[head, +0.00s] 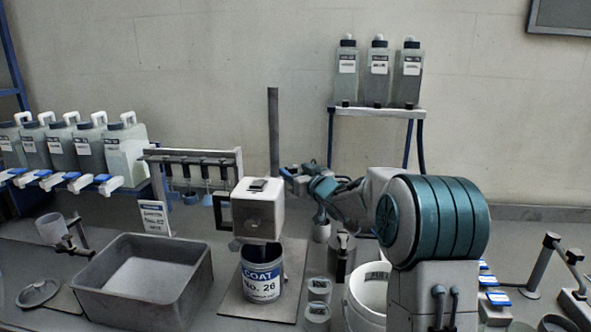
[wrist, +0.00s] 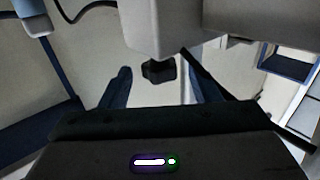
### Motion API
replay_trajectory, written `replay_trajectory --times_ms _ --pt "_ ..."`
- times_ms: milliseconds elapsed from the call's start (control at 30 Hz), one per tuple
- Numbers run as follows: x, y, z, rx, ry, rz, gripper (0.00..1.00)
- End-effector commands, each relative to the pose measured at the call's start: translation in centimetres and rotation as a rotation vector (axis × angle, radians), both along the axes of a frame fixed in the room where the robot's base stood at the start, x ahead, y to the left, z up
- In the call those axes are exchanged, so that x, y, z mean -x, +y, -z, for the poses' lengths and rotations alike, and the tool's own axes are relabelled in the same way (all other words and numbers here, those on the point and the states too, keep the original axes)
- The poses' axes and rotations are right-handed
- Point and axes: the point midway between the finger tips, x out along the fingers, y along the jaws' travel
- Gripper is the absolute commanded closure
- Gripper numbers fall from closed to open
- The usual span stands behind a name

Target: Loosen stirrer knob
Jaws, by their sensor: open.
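The stirrer head is a pale box (head: 259,222) on an upright dark pole (head: 273,130), above the paint can labelled COAT No. 26 (head: 262,283). In the wrist view its pale housing (wrist: 160,30) fills the top middle, and a small dark lobed knob (wrist: 158,71) sticks out below it. My gripper (wrist: 157,84) is open, one finger on each side of the knob in that view, with gaps to both; the depth between them is unclear. In the head view my gripper (head: 290,177) is just right of the pole, partly behind the stirrer head; the knob is not visible there.
A grey basin (head: 85,287) stands left of the can. A rack with hanging cups (head: 195,158) is behind it. Several jugs (head: 125,150) line the left. A bottle shelf (head: 375,111) stands behind my arm. Small jars and a white bucket (head: 360,312) crowd the right.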

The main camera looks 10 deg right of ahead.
Motion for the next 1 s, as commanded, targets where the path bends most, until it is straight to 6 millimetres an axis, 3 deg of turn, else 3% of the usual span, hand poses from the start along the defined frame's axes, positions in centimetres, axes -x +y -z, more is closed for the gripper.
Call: replay_trajectory --times_ms 433,467,600,1000 --pt "-1.01 0.41 0.0 0.0 0.0 0.0 0.44" --pt "-1.01 0.41 0.01 0.0 0.0 0.0 0.49" --pt "-1.0 0.38 0.01 0.0 0.0 0.0 0.88" --pt "-1.05 0.2 -0.29 -0.001 0.001 -0.035 0.88"
